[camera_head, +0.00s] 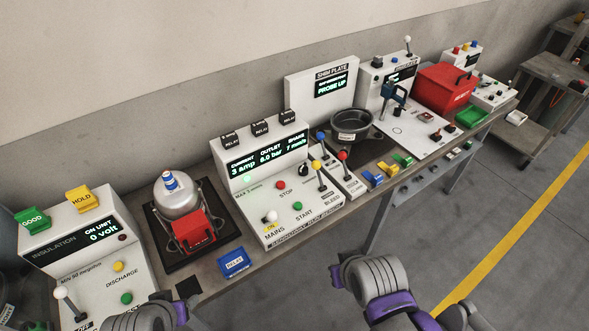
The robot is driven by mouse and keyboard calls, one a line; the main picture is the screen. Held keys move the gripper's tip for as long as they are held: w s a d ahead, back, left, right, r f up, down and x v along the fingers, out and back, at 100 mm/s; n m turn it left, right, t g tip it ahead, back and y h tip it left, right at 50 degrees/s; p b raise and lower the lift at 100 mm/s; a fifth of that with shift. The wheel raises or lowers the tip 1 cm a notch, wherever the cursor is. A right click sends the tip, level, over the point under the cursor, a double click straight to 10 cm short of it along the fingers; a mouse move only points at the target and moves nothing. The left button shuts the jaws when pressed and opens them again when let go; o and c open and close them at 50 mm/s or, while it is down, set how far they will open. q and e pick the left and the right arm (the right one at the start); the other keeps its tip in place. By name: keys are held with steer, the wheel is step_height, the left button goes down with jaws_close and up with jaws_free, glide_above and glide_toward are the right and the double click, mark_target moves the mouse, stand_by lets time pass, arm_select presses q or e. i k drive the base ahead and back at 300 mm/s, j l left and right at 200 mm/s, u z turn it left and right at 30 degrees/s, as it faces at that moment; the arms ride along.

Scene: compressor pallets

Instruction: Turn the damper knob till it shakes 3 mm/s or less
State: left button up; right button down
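The white bench unit (275,211) stands mid-table. Its display (267,156) reads current 3 amp, outlet 8.0 bar and shake 7 mm/s, with a "MAX 3 mm/s" label below. A round black knob (303,170) sits at the right under the display, seemingly the damper knob; its label is not readable. No gripper touches it. My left arm shows at the bottom left edge and my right arm at the bottom, right of centre, both well short of the knob. Neither gripper's fingers can be made out.
A silver vessel with a red block (189,231) stands left. A blue relay tag (233,262) lies in front.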

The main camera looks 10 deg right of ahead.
mark_target(303, 171)
steer(key=i+l+u, duration=0.3)
steer(key=l, duration=0.3)
steer(key=i+l+u, duration=0.3)
steer(key=l, duration=0.35)
